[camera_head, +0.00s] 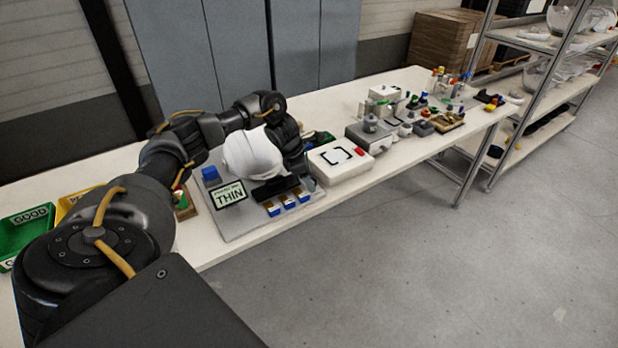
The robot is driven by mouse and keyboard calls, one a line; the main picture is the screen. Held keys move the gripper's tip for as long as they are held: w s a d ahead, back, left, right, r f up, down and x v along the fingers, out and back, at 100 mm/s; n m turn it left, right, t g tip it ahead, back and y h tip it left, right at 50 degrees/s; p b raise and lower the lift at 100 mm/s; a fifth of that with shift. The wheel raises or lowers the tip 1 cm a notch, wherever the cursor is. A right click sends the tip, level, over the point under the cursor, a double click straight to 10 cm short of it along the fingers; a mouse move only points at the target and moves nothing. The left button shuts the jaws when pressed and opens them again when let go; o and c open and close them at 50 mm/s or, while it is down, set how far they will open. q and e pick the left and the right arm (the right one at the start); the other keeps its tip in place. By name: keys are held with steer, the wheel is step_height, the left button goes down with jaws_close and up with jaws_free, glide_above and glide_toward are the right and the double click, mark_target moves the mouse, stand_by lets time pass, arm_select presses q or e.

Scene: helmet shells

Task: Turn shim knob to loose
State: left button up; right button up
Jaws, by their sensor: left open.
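A grey fixture plate (240,223) lies on the table with a white helmet shell (250,153) on it. A label (229,195) at its front left reads "THIN". My left arm comes in from the left behind the shell. My left gripper (292,158) is open at the right side of the shell, pointing down. I cannot tell whether it touches the shell. I cannot make out the shim knob; it may be hidden by the shell or gripper. My right gripper is not in view.
A grey box with a round top (370,134) and small parts stand farther right. Green (27,231) and yellow bins lie at left.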

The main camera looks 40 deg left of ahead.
arm_select(q)
steer(key=c, duration=1)
steer(key=n+p, duration=0.1)
steer(key=n, duration=0.1)
steer(key=n+t+y+p, duration=0.1)
steer(key=n, duration=0.1)
steer(key=shift+s+d+r+n, duration=0.1)
steer(key=shift+d+r+n, duration=0.1)
steer(key=shift+n, duration=0.1)
steer(key=n+y+p, duration=0.1)
steer(key=n+p, duration=0.1)
steer(key=n, duration=0.1)
steer(key=shift+d+r+n+y, duration=0.1)
steer(key=shift+n+y, duration=0.2)
steer(key=shift+y, duration=0.1)
steer(key=n+y+p, duration=0.1)
steer(key=n+p, duration=0.1)
steer(key=n+y+p, duration=0.1)
steer(key=n+p, duration=0.2)
steer(key=shift+d+r, duration=0.1)
steer(key=shift+d, duration=0.1)
steer(key=shift+f+n+g+y+p, duration=0.1)
steer(key=shift+n+g+y+p, duration=0.2)
steer(key=shift+n+p, duration=0.8)
steer(key=shift+f+n+g+y+p, duration=0.15)
steer(key=shift+n+y+p, duration=0.25)
steer(key=shift+n+p, duration=0.65)
steer(key=shift+w+n, duration=0.2)
steer(key=shift+n, duration=0.05)
